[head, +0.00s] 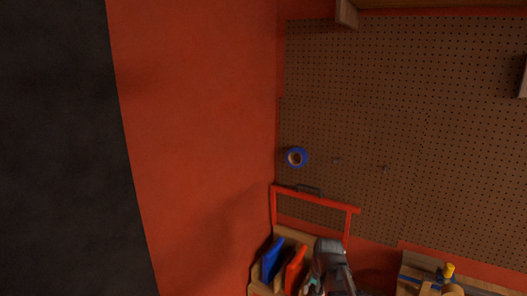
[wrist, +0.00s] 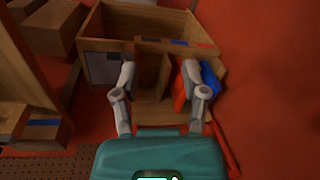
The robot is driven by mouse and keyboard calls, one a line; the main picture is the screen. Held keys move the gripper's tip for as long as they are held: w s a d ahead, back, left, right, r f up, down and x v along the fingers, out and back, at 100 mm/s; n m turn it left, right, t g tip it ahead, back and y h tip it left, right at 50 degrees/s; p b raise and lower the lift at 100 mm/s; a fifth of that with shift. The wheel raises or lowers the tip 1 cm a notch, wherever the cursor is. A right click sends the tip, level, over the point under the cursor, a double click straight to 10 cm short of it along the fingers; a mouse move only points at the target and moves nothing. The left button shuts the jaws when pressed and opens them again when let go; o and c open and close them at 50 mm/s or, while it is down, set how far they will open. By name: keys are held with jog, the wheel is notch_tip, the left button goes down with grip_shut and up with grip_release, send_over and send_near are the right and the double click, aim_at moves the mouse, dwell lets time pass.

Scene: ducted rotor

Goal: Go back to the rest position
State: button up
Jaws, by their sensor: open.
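A blue piece (wrist: 211,78) and a red piece (wrist: 180,92) stand at the box's right side, close to the right finger. In the head view, a grey part of my arm shows at the bottom edge, beside the same blue piece (head: 272,258) and red piece (head: 295,270). The fingertips are not clear there.
A pegboard (head: 350,90) covers the right of the head view, with a blue ring (head: 297,157) hanging on it. A red frame (head: 315,203) stands below the ring. Wooden boxes (wrist: 48,28) are at the left of the wrist view. The red wall (head: 200,130) is bare.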

jog(key=s+f+n+h, duration=0.1)
jog(key=s+n, duration=0.2)
jog(key=s, duration=0.7)
jog(key=shift+n+g+b, duration=0.3)
jog(key=shift+g, duration=0.1)
dwell(2.4)
